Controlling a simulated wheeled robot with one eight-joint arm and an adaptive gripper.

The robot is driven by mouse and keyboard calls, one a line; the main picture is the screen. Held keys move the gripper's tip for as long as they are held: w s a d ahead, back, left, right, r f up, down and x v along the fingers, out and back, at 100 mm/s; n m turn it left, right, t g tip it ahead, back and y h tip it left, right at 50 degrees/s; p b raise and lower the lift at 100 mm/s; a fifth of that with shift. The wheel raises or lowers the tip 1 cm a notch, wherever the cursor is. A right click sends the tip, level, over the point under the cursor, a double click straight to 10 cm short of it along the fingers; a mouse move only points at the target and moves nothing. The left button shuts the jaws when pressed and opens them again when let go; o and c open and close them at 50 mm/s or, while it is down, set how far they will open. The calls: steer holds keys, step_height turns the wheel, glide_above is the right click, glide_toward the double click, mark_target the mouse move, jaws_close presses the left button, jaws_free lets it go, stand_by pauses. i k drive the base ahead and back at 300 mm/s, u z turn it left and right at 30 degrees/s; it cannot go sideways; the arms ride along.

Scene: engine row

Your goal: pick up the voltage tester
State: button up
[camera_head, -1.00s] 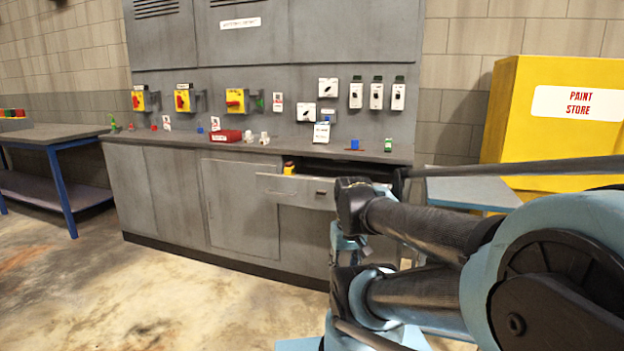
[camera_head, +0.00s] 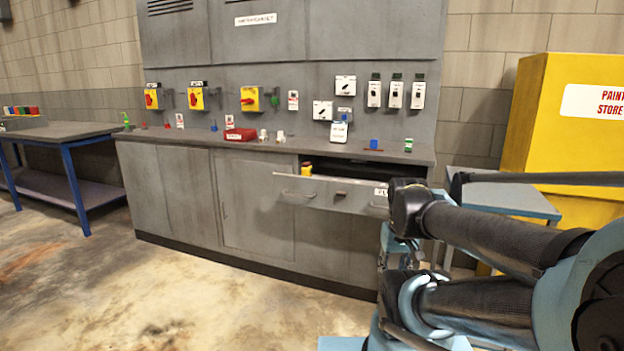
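A small yellow item (camera_head: 307,169) with a dark part shows at the left end of an open drawer (camera_head: 318,192) in the grey cabinet. It may be the voltage tester, but it is too small and too hidden by the drawer front to be sure. My arm crosses the lower right of the view, in front of the drawer's right end. My gripper's fingers cannot be made out in this view.
The grey counter (camera_head: 195,146) carries a red box (camera_head: 240,134), a blue block (camera_head: 373,144), a green-topped item (camera_head: 408,145) and small tags. A blue-legged table (camera_head: 70,150) stands left, a yellow paint store (camera_head: 545,125) right. The floor before the cabinet is clear.

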mark_target(306, 170)
steer(key=i, duration=0.95)
steer(key=u, duration=0.05)
